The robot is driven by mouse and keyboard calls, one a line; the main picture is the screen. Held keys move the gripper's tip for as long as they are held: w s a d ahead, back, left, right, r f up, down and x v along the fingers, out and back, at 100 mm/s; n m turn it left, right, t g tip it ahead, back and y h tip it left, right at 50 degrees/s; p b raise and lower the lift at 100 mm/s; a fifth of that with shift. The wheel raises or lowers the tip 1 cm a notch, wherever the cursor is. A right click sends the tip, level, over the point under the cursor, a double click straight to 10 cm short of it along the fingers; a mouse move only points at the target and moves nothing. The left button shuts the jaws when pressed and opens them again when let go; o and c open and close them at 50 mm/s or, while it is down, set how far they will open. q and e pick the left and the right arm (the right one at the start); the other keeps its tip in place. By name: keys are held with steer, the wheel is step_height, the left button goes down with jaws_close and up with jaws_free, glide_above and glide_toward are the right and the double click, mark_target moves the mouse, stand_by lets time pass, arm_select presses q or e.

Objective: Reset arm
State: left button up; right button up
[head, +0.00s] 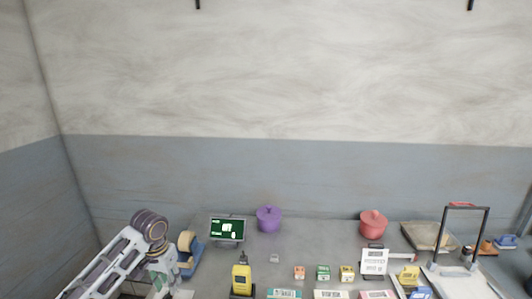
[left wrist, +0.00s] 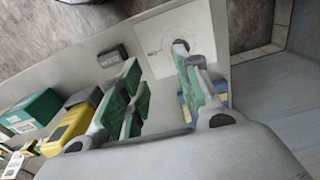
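My left arm comes in from the lower left in the head view, its left gripper (head: 163,280) low over the left end of the grey table (head: 300,247). In the left wrist view the left gripper (left wrist: 157,57) has its two green-padded fingers apart, with nothing between them. A white sheet with a circle on it (left wrist: 200,38) lies beyond the fingertips. My right gripper shows in neither view.
A blue tape dispenser (head: 190,262), a small screen (head: 227,229) and a yellow device (head: 242,280) stand near the left arm. A purple pot (head: 268,218) and a red pot (head: 372,224) stand at the back. Several small boxes line the front. The wall above is clear.

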arm_select(q)
steer(key=shift+m+t, duration=0.3)
steer(key=shift+m, duration=0.2)
steer(key=s+d+f, duration=0.4)
steer(key=d+f, duration=0.1)
steer(key=shift+s+d+f, duration=0.1)
steer(key=shift+s+d, duration=0.1)
steer(key=shift+d, duration=0.1)
steer(key=s+d+f+t+h, duration=0.1)
steer(key=s+d+f, duration=0.15)
steer(key=s, duration=0.25)
steer(key=s+d+f+t, duration=0.1)
steer(key=s+d+f, duration=0.15)
steer(key=s, duration=0.25)
steer(key=shift+s+a+r+y, duration=0.5)
steer(key=shift+s+a+r, duration=0.45)
steer(key=shift+s, duration=2.75)
step_height(320, 180, down, 35)
steer(key=s+b, duration=0.2)
steer(key=s, duration=0.1)
steer(key=s+a+f+g+b, duration=0.1)
steer(key=s+a+f, duration=0.1)
steer(key=s+f, duration=0.9)
steer(key=s+a+f+g+b, duration=0.1)
steer(key=s+a+f, duration=0.1)
steer(key=s+f, duration=0.9)
steer(key=shift+a, duration=0.15)
